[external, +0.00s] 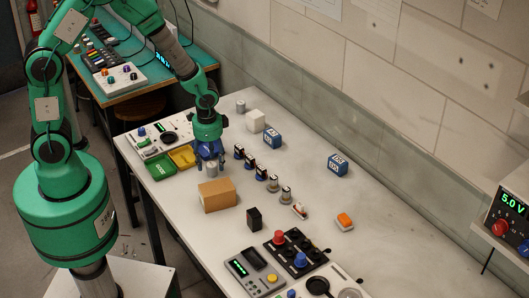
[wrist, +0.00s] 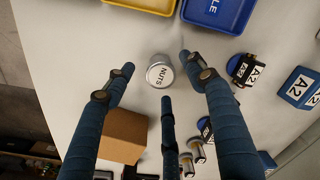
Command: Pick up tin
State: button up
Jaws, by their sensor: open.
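My gripper's three blue fingers (wrist: 159,75) are spread open around the tin's outline, with visible gaps and nothing held. I cannot tell exactly how high the fingertips are above the bench. Another grey cylinder (external: 240,106) stands farther back, beside a white block.
A yellow tray (external: 182,157), a green tray (external: 160,167) and a blue tray (wrist: 218,25) lie beside the tin. A brown box (external: 217,195) stands close in front. Several small labelled parts are to the right, with blue A2 blocks (external: 272,138) beyond.

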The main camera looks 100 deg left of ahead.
aim_at(211, 164)
jog(key=shift+a+f+b, duration=0.15)
jog(key=shift+f+b, duration=0.15)
jog(key=shift+f, duration=1.45)
jog(key=shift+c, duration=0.2)
jog(key=c, duration=1.2)
